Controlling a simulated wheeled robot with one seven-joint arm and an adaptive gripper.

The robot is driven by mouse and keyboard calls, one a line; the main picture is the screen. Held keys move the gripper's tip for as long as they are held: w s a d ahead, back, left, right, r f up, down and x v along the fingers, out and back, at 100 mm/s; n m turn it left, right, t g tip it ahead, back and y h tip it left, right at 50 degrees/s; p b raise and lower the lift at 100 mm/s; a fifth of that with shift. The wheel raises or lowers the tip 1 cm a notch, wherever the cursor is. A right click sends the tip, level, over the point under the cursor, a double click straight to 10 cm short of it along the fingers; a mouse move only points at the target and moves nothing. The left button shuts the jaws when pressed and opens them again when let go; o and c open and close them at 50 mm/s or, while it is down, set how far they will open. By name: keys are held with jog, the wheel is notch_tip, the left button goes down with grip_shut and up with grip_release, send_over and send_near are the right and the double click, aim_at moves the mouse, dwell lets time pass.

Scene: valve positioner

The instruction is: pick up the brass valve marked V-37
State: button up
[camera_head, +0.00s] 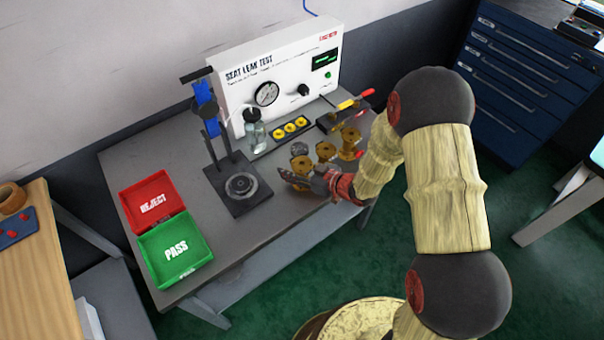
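Three brass valves stand in a slanting row near the front right of the grey bench: a left one (301,164), a middle one (326,151) and a right one (351,138). Their markings are too small to read, so I cannot tell which is V-37. My gripper (296,180) is low over the bench's front edge, just in front of the left valve, pointing left. It hides part of that valve's lower side. I cannot tell whether it touches the valve or whether its fingers are apart.
A clamp stand (238,188) with blue parts stands left of the valves. Behind are the seat leak test box (275,85), a glass bottle (255,132) and a dark tray of yellow rings (291,127). Red REJECT (150,198) and green PASS (176,250) trays lie left.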

grip_shut()
jog(key=shift+d, duration=0.1)
dwell(0.7)
jog(key=shift+w+r, duration=0.1)
